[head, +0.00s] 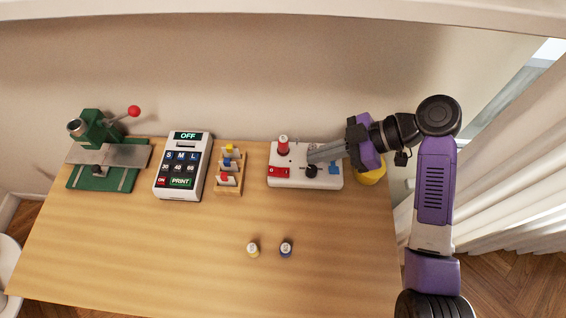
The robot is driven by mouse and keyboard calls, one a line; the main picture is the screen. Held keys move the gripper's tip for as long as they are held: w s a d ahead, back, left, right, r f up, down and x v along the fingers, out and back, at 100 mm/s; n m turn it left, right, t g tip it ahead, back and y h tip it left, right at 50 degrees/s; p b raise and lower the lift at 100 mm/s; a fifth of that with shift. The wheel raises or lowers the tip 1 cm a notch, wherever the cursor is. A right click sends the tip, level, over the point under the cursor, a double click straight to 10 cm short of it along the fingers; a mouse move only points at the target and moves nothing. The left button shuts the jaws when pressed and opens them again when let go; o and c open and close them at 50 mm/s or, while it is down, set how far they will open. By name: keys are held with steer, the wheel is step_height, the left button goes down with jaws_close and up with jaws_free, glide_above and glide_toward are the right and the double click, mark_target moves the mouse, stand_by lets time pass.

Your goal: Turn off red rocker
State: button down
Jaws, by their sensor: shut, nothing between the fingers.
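The red rocker (279,171) sits at the left front of a white box (318,182) near the back of the table. It is too small to tell which way it is tipped. My gripper (311,156) reaches in from the right over the box, its grey fingers shut and empty. The fingertips are to the right of the red rocker and just behind a black knob (311,171) in the picture. I cannot tell whether they touch the box. The fingers hide part of its top.
A red spool (283,145) stands on the box behind the rocker. A blue part (334,169) is at its right. A wooden rack (229,186), a label printer (182,168) and a green press (95,130) stand left. Two small spools (253,249) (286,249) stand in front.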

mark_target(273, 171)
steer(key=p+x, duration=0.1)
steer(key=x, duration=0.9)
steer(key=shift+p, duration=0.4)
steer(key=shift+a+f+h+p, duration=0.25)
steer(key=shift+h+p, duration=0.05)
steer(key=shift+h, duration=0.3)
steer(key=shift+d+f, duration=0.1)
steer(key=shift+d, duration=0.05)
